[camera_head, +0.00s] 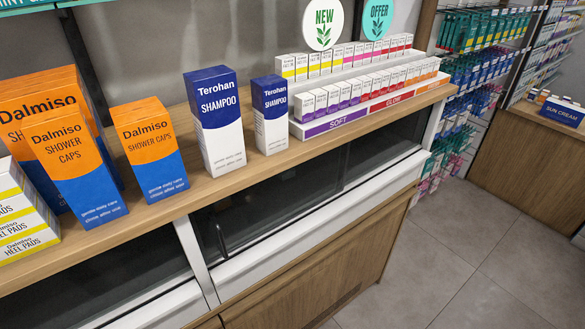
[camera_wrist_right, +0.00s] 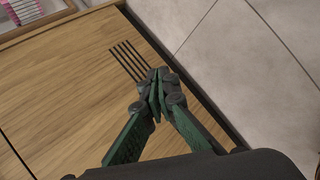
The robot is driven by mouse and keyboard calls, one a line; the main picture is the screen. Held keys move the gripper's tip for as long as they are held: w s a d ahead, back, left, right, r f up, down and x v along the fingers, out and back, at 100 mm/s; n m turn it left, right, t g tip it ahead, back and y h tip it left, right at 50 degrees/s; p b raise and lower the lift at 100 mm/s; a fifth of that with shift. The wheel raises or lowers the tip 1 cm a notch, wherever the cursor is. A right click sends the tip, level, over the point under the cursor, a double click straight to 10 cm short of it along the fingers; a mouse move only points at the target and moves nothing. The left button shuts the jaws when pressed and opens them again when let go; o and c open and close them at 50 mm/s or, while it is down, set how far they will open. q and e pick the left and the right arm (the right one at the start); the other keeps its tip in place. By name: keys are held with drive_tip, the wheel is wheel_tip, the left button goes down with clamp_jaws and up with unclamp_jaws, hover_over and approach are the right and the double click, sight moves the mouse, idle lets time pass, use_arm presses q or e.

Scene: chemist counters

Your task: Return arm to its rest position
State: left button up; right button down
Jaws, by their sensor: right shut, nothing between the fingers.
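My right gripper (camera_wrist_right: 157,97) shows in the right wrist view, with its dark green fingers meeting at the tips. It is shut and empty. It hangs in front of a wooden cabinet panel (camera_wrist_right: 62,95) with dark slots, apart from any product as far as I can see. In the head view neither of my arms nor grippers is visible.
In the head view a wooden counter (camera_head: 205,187) carries shower caps boxes (camera_head: 150,150), shampoo boxes (camera_head: 215,120), heel pads boxes (camera_head: 20,215) and a tiered display (camera_head: 335,122). Dark glass-fronted compartments lie below. Grey tiled floor (camera_head: 470,260) is clear at the right.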

use_arm(q)
drive_tip(key=r+p, duration=0.1)
drive_tip(key=r, duration=0.1)
drive_tip(key=w+r+p, duration=0.1)
drive_tip(key=p, duration=0.1)
drive_tip(key=shift+w+r, duration=0.15)
drive_tip(key=shift+r, duration=0.2)
use_arm(e)
drive_tip(key=s+a+f+m+g, duration=0.3)
drive_tip(key=s+f+m, duration=0.2)
drive_tip(key=s, duration=0.8)
drive_tip(key=s+a+f+m+g, duration=0.2)
drive_tip(key=s+f+m, duration=0.3)
drive_tip(key=s, duration=0.8)
drive_tip(key=s+a+f+m+g, duration=0.3)
drive_tip(key=s+f+m+g, duration=0.1)
drive_tip(key=s, duration=1)
drive_tip(key=shift+a+f+m, duration=0.3)
drive_tip(key=shift+f+m, duration=0.1)
drive_tip(key=shift+m, duration=0.1)
drive_tip(key=shift+s, duration=0.1)
